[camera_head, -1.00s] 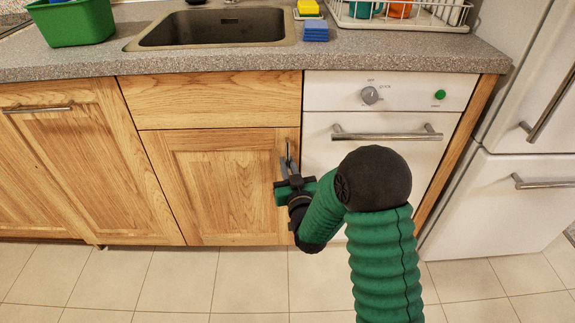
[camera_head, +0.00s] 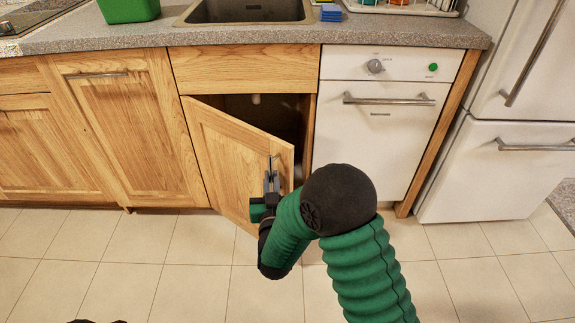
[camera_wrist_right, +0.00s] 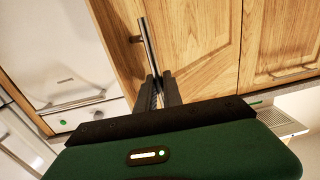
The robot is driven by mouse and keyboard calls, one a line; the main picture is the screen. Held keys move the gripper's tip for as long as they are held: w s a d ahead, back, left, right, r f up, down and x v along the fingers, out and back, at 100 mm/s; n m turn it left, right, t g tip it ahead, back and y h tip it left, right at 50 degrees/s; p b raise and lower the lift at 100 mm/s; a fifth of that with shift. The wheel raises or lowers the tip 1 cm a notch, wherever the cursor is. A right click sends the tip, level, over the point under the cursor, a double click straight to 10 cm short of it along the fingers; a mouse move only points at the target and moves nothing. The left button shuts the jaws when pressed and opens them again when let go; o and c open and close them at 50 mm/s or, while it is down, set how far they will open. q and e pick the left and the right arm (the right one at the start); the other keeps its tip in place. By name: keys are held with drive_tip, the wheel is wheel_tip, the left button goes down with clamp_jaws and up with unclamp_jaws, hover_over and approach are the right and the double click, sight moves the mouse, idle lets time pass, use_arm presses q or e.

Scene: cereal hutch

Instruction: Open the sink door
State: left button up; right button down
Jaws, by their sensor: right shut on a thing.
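The sink door (camera_head: 229,158) is a light wooden panel below the sink (camera_head: 245,11). It stands partly open, hinged on its left side, with its right edge swung out toward me. A dark gap (camera_head: 278,115) shows the cabinet inside. My right gripper (camera_head: 271,178) is shut on the door's metal handle (camera_head: 275,163) near the free edge. The right wrist view also shows the bar handle (camera_wrist_right: 147,45) between my fingers (camera_wrist_right: 160,92). My left gripper is not clearly in view; only a dark bit shows at the bottom left edge.
A white dishwasher (camera_head: 370,140) with a bar handle stands right of the opening. A white fridge (camera_head: 500,150) is further right. A closed wooden cabinet door (camera_head: 135,130) is to the left. The tiled floor (camera_head: 190,260) in front is clear.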

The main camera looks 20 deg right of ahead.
use_arm(q)
drive_tip(key=shift+s+a+r+p, duration=0.15)
drive_tip(key=shift+r+p, duration=0.25)
drive_tip(key=shift+r, duration=0.1)
drive_tip(key=shift+s+a+r+p, duration=0.1)
drive_tip(key=shift+a+r+p, duration=0.05)
drive_tip(key=shift+r+p, duration=0.25)
use_arm(e)
drive_tip(key=s+a+m+g+h, duration=0.1)
drive_tip(key=s+a+h, duration=0.1)
drive_tip(key=a, duration=1.6)
drive_tip(key=shift+s+a+m, duration=0.15)
drive_tip(key=shift+s+m, duration=0.15)
drive_tip(key=shift+s, duration=0.4)
drive_tip(key=shift+r, duration=0.1)
drive_tip(key=c, duration=1.5)
unclamp_jaws()
